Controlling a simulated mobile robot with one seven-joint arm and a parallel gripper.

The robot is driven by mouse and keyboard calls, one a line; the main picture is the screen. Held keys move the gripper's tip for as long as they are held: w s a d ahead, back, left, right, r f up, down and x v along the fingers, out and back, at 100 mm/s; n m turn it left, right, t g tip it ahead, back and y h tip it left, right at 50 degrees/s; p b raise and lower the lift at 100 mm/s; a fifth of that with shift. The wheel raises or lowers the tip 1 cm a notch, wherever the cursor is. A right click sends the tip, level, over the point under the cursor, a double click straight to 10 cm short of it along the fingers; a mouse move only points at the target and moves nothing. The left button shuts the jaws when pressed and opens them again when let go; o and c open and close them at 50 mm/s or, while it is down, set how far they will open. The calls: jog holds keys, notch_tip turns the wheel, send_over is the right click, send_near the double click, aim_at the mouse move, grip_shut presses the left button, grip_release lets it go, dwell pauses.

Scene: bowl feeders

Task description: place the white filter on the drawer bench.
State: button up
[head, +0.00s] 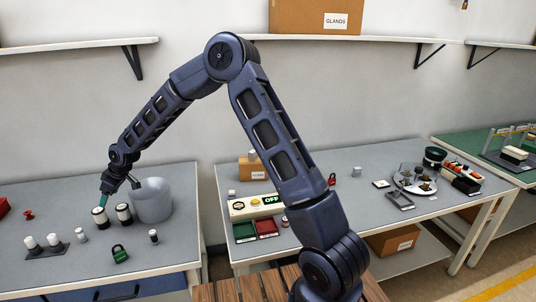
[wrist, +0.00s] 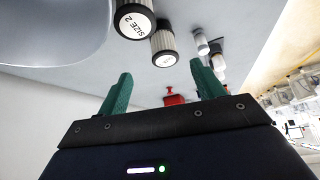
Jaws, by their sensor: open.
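One filter (head: 100,218) is left of the other (head: 124,214). In the wrist view, one end face reads "SIZE 2" (wrist: 135,24), and the other filter (wrist: 164,48) appears beyond the gap between my fingertips. I cannot tell which one is the white filter. My gripper (head: 104,188) is over the left filter, with its green fingers apart and empty in the wrist view (wrist: 161,82). Contact is unclear.
A grey bowl (head: 152,202) stands close right of the filters. A black holder with two white-topped pieces (head: 44,247), a green padlock (head: 120,253) and small cylinders are in front. A red part (head: 28,215) is left. A gap separates the right bench (head: 340,220).

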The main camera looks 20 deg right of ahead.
jog(key=w+d+r+m+t+h, duration=0.1)
jog(key=d+r, duration=0.5)
jog(key=d, duration=0.4)
jog(key=w+d+r+m+t+h, duration=0.1)
jog(key=w+d+r+m, duration=0.1)
jog(key=d+r, duration=0.5)
jog(key=s+d+r+m+h, duration=0.1)
jog(key=s+d+r+m, duration=0.2)
jog(key=d, duration=0.8)
jog(key=s+d+r+m+h, duration=0.15)
jog(key=d+r, duration=0.25)
jog(key=d, duration=0.8)
jog(key=s+d+r+m+h, duration=0.1)
jog(key=s+d+m, duration=0.6)
jog(key=s+d, duration=1.7)
jog(key=shift+s+r+t+h, duration=0.4)
jog(key=shift+s+r, duration=0.2)
jog(key=shift+r, duration=0.1)
